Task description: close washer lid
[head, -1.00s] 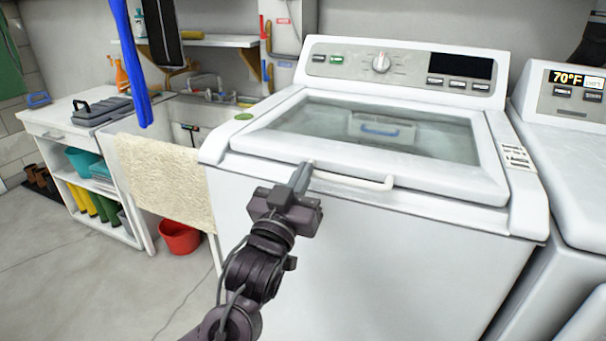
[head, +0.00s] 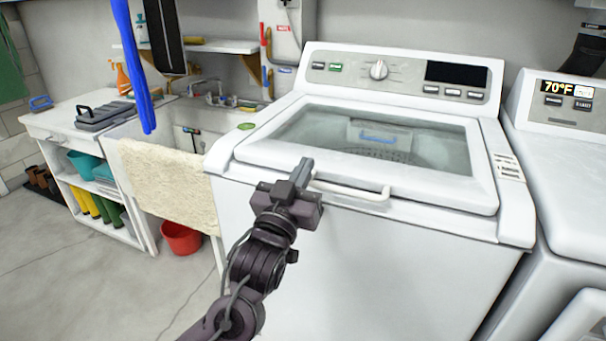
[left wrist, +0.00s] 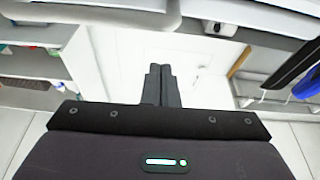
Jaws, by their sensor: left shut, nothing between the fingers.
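The white washer (head: 350,260) stands in the middle of the head view. Its lid (head: 440,190) has a glass window and lies down, looking nearly flush with the top. I cannot tell whether a small gap is left. The lid handle (head: 352,190) is a white bar along its front edge. My left gripper (head: 303,172) is shut and empty, with its fingertips pointing up by the left end of the handle. Contact cannot be told. Its shut fingers also show in the left wrist view (left wrist: 161,85). My right gripper is not in view.
A second white machine (head: 570,150) stands close on the right. On the left are a sink with a cream towel (head: 168,185) over its front, a red bucket (head: 181,238) and a white shelf unit (head: 75,150). The floor at lower left is clear.

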